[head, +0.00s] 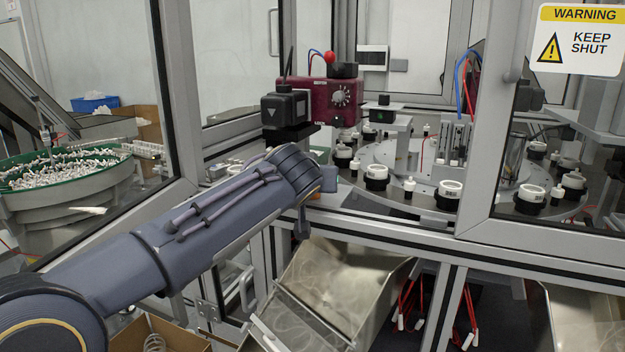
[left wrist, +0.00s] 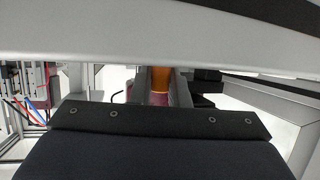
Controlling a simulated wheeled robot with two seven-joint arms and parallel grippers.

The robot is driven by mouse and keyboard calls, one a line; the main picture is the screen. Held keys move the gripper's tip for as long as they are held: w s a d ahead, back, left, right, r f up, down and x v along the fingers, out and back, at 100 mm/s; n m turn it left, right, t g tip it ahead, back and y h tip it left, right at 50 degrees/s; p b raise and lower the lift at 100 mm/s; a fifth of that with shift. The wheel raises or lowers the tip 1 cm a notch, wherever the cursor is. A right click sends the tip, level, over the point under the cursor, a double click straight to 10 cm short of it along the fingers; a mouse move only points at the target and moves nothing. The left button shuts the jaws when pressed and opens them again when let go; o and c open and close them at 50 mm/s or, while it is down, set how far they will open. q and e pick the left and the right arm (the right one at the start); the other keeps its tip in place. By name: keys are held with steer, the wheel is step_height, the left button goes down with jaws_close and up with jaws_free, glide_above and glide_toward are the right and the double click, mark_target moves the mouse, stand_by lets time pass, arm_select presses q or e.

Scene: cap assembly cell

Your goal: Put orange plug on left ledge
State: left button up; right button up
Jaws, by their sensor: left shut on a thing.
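My left arm comes in from the left in the head view, and its wrist reaches the front sill of the machine opening. My left gripper (left wrist: 161,86) is shut on the orange plug (left wrist: 160,77), which shows as a small orange piece between the fingers in the left wrist view. In the head view a small orange-brown patch of the plug (head: 329,179) shows just past the wrist, close above the sill; the wrist hides most of the fingers. I cannot tell whether the plug touches the sill. My right gripper is not in view.
The metal front sill (head: 385,222) runs below the opening. Behind it a round table (head: 400,180) carries several white and black caps. A maroon box (head: 335,97) with a dial stands behind the wrist. A metal chute (head: 335,285) lies below. Upright frame posts flank the opening.

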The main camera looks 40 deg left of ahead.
arm_select(q)
steer(key=shift+f+b, duration=0.2)
steer(key=shift+b, duration=0.15)
steer(key=o, duration=0.8)
steer(key=shift+r, duration=0.1)
steer(key=shift+s+r+p, duration=0.15)
steer(key=shift+r+p, duration=0.15)
steer(key=shift+p, duration=0.1)
steer(key=b+v, duration=0.1)
steer(key=v, duration=1)
steer(key=shift+s+d, duration=0.25)
steer(key=shift+s, duration=0.05)
